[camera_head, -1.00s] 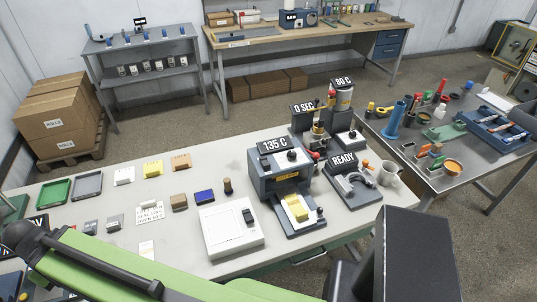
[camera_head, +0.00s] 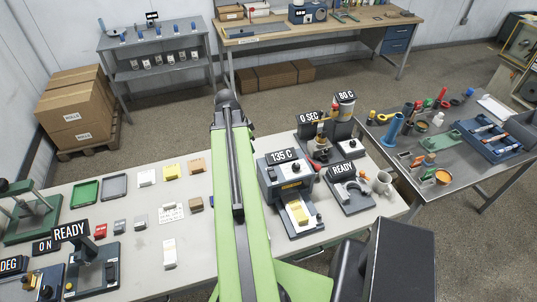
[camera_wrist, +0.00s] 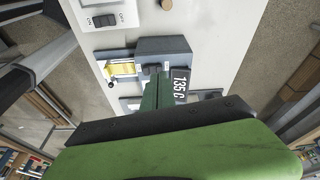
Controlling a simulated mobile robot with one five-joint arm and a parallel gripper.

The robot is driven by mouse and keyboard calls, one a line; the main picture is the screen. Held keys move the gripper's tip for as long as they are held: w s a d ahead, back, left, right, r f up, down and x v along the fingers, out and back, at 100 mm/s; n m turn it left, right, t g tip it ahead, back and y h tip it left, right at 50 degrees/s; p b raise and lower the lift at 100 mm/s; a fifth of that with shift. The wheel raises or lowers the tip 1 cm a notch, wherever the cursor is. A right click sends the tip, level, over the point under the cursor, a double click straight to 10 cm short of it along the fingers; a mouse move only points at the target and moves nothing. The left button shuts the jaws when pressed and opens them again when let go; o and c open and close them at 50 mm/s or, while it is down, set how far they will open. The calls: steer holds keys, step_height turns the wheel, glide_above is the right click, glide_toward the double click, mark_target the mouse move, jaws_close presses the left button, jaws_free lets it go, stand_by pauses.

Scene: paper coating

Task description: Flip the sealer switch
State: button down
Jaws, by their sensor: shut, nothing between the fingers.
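A white box with a black rocker switch (camera_wrist: 104,20) marked ON and OFF shows at the top left of the wrist view. In the head view my green arm covers that box. Beside it stands a blue-grey machine (camera_head: 286,184) with a "135 C" display and a yellow piece (camera_head: 299,212) on its front plate. The same machine (camera_wrist: 165,45) shows in the wrist view. My gripper (camera_wrist: 154,76) appears as a narrow green shape pointing at the machine, shut and empty, apart from the rocker switch. Its distance from the machine is unclear. My gripper is hidden in the head view.
A device with a "READY" display (camera_head: 350,193) and a white mug (camera_head: 383,180) stand right of the machine. Green (camera_head: 84,193) and grey trays (camera_head: 115,186) and several small blocks lie at left. A second table (camera_head: 470,160) with tools is at right.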

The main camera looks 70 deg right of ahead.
steer(key=r+m, duration=0.1)
steer(key=m, duration=0.1)
glide_above(271, 170)
steer(key=w+a, duration=0.3)
steer(key=shift+s+d+r, duration=0.15)
steer(key=shift+s+d, duration=0.05)
steer(key=b+x, duration=1.3)
steer(key=shift+w+a+f, duration=0.2)
steer(key=shift+a+f, duration=0.05)
steer(key=shift+f, duration=0.2)
steer(key=shift+f+b, duration=0.1)
steer(key=shift+b, duration=0.2)
